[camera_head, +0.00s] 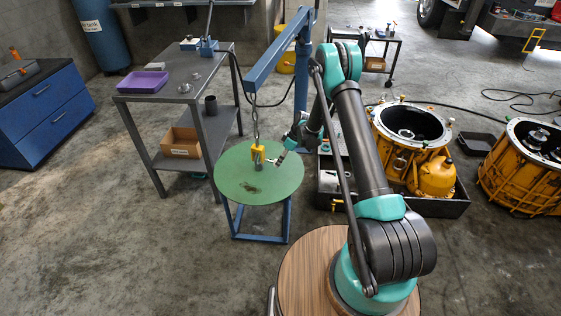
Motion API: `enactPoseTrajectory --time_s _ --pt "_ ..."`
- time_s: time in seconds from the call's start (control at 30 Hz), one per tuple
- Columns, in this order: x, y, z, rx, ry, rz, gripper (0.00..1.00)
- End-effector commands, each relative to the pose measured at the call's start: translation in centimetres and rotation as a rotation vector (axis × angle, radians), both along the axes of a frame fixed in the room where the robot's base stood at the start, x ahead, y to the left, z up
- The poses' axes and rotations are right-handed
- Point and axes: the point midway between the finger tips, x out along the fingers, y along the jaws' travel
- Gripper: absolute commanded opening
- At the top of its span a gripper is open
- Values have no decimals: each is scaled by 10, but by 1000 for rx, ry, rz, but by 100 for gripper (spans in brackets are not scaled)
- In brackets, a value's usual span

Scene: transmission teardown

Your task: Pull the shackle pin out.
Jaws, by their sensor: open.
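A yellow shackle or hook block (257,155) hangs at the end of a chain (255,122) from the blue hoist arm, over the green round table. A small grey part shows just under it, close to the table top. The shackle pin is too small to make out for certain. My gripper (278,160) is at the right side of the yellow piece, very near it. Its jaws are open. I cannot tell whether the fingers touch the pin.
The green round table (283,180) stands under the blue hoist (264,70). A grey workbench (146,97) with a purple tray (143,82) is at left. Orange housings (397,146) stand at right. Clear floor lies at the lower left.

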Motion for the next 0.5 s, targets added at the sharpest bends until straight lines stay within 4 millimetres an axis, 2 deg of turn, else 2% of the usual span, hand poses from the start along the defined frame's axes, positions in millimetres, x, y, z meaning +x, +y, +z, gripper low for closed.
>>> enactPoseTrajectory --time_s 0.5 --pt "2 -38 84 0 0 -1 50"
